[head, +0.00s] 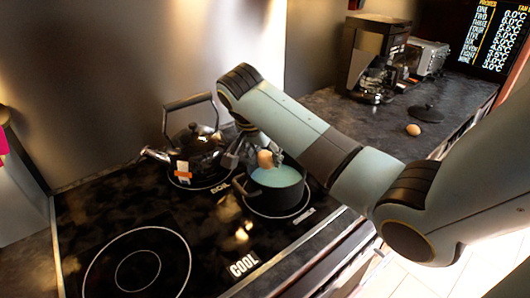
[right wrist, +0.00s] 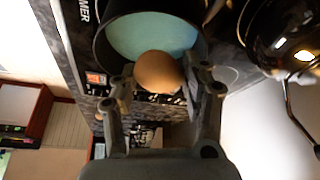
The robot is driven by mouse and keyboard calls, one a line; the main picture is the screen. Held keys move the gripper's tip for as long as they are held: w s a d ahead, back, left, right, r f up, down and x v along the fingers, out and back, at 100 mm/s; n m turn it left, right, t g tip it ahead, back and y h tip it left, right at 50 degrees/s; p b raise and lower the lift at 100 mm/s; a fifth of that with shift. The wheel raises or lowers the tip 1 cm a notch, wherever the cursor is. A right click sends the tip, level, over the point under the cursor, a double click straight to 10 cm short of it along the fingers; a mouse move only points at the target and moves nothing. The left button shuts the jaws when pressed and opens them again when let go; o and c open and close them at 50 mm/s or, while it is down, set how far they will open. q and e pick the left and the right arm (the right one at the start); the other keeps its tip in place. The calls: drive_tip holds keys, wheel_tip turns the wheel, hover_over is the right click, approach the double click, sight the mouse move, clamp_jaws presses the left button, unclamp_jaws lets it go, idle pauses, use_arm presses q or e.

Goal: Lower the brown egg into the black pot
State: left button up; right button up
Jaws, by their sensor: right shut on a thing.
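The black pot (head: 262,201) stands on the stove's right-hand ring, with pale blue-green contents or lining inside. A brown egg (head: 265,158) is held at the pot's opening by my right gripper (head: 271,155), which reaches in from above. In the right wrist view the brown egg (right wrist: 157,72) sits between the two fingers of the right gripper (right wrist: 160,84), shut on it. The pot (right wrist: 103,44) is beyond the egg there; how far the egg is from the blue-green surface I cannot tell. My left gripper is not in view.
A dark kettle (head: 198,148) stands just left of the pot. A second brown egg (head: 413,130) and a black lid (head: 426,114) lie on the counter at the right. A coffee maker (head: 368,60) and toaster (head: 428,57) stand behind. The front left ring (head: 137,270) is empty.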

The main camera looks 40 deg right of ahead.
drive_tip(key=shift+f+b, duration=1.25)
drive_tip(key=shift+f, duration=1.8)
drive_tip(key=o, duration=0.8)
drive_tip(key=shift+r, duration=0.1)
drive_tip(key=v, duration=1.2)
drive_tip(key=shift+s, duration=0.1)
